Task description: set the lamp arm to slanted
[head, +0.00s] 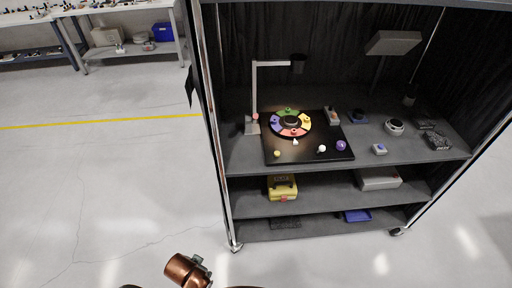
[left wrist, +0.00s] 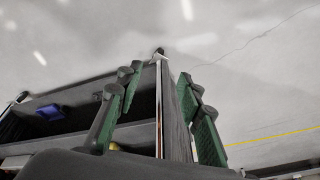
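The lamp (head: 254,92) stands at the left of the cart's top shelf in the head view. It has a pale upright post on a small base with a reddish spot. Its arm (head: 274,63) runs roughly level to the right from the top of the post and ends in a dark lamp head (head: 298,63). My left gripper (left wrist: 160,82) is open and empty in the left wrist view, its green-padded fingers apart with the cart's edge visible beyond them. It is away from the lamp, which the wrist view does not show. My right gripper is in neither view.
A black board (head: 285,157) with a coloured ring (head: 274,125) and small knobs lies right of the lamp base. A grey panel on a stand (head: 393,43) is at the back right. The cart's metal post (head: 211,100) stands left of the lamp. Open floor lies left.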

